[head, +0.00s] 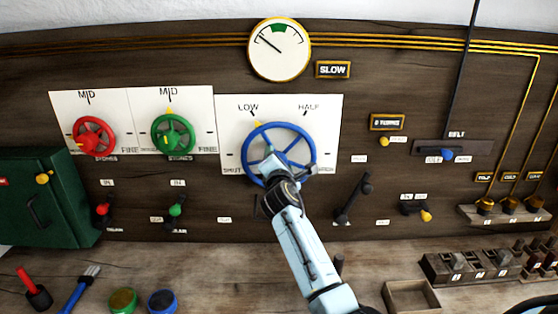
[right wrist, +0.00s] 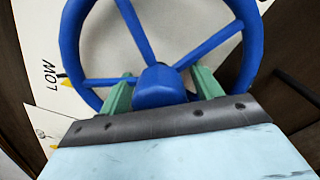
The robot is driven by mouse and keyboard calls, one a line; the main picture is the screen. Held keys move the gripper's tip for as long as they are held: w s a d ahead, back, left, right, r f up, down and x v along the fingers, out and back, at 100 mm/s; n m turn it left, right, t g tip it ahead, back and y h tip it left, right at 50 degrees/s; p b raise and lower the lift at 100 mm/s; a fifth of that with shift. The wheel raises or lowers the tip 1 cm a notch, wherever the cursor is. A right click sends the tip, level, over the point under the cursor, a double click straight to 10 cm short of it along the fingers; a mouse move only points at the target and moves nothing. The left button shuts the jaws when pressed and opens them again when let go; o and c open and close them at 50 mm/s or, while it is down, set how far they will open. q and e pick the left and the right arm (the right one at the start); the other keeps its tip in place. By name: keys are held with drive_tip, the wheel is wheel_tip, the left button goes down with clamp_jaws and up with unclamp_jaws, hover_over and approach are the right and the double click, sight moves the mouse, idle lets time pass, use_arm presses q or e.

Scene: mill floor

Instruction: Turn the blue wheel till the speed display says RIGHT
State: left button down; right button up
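The blue wheel (head: 248,145) is mounted on a white plate (head: 330,110) marked SHUT, LOW, HALF and a partly hidden word at lower right. Its yellow pointer (head: 257,124) stands by LOW. The speed display (head: 333,70) reads SLOW. The dial (head: 279,62) above has its needle left of the green band. My right gripper (head: 275,172) is at the wheel's hub. In the right wrist view its green fingers sit close on both sides of the blue hub (right wrist: 158,88), seemingly shut on it; their tips are partly hidden. My left gripper is not in view.
Red (head: 94,137) and green (head: 173,135) wheels are on plates to the left. A black lever (head: 353,198) is close right of my right arm. A green box (head: 40,205) is at far left. Pots, a brush and an open tray (head: 410,297) are on the bench.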

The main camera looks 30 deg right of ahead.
drive_tip(key=shift+s+a, duration=0.1)
drive_tip(key=v, duration=1.3)
idle(0.3)
